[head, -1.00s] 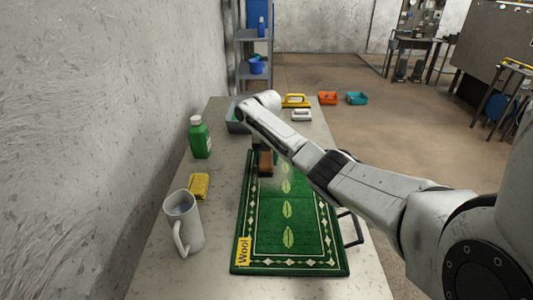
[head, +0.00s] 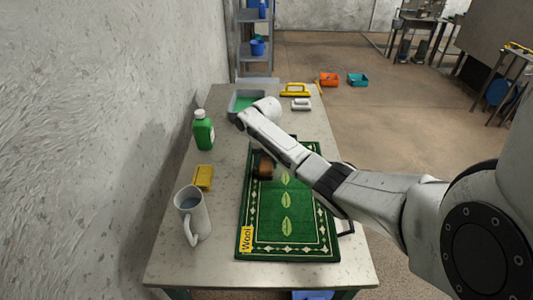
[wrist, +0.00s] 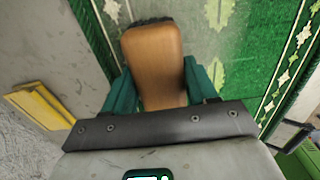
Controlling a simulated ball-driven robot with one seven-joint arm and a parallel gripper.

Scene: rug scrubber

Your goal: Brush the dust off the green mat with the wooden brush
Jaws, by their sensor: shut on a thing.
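The green mat (head: 265,215) with a pale leaf-and-diamond pattern and a yellow "Wool" label lies flat on the table. A wooden brush (head: 264,165) is at the mat's left edge, partly hidden behind my arm in the head view. In the wrist view the brown brush back (wrist: 153,65) sits between the two teal fingers of my gripper (wrist: 155,85), which is shut on it. The bristles are mostly hidden. A greyish dusty patch (wrist: 195,32) shows on the mat beside the brush in the wrist view.
A grey tub (head: 240,104), a yellow-handled brush (head: 295,90) and a white brush (head: 301,104) are at the far end. A wall borders the left.

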